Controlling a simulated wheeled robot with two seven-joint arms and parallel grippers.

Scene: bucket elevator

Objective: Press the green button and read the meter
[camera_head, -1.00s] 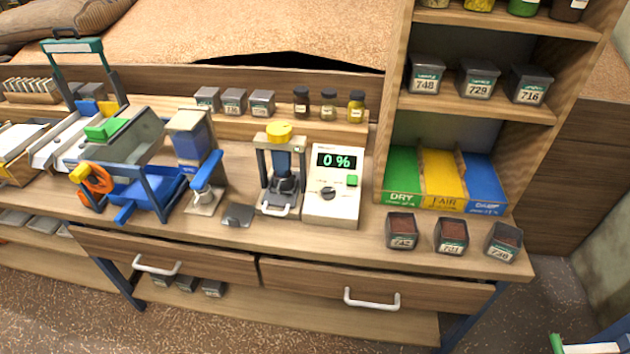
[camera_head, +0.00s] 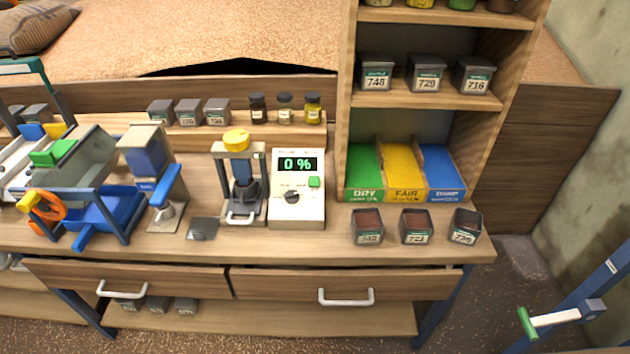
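The white meter (camera_head: 297,212) stands on the bench right of centre. Its dark display (camera_head: 297,164) reads "0 %" in green. The small green button (camera_head: 314,182) is on its right side below the display, beside a dark knob (camera_head: 292,197). Nothing covers the button. Just left of the meter stands a press-like device (camera_head: 240,180) with a yellow top and a dark body. Neither of my grippers is in view.
Three open cups (camera_head: 416,227) of dark grain stand at the bench's right front. Green, yellow and blue bins (camera_head: 403,175) sit in the shelf behind. A blue post with a white, green-ended handle (camera_head: 555,319) stands lower right. Bare bench lies before the meter.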

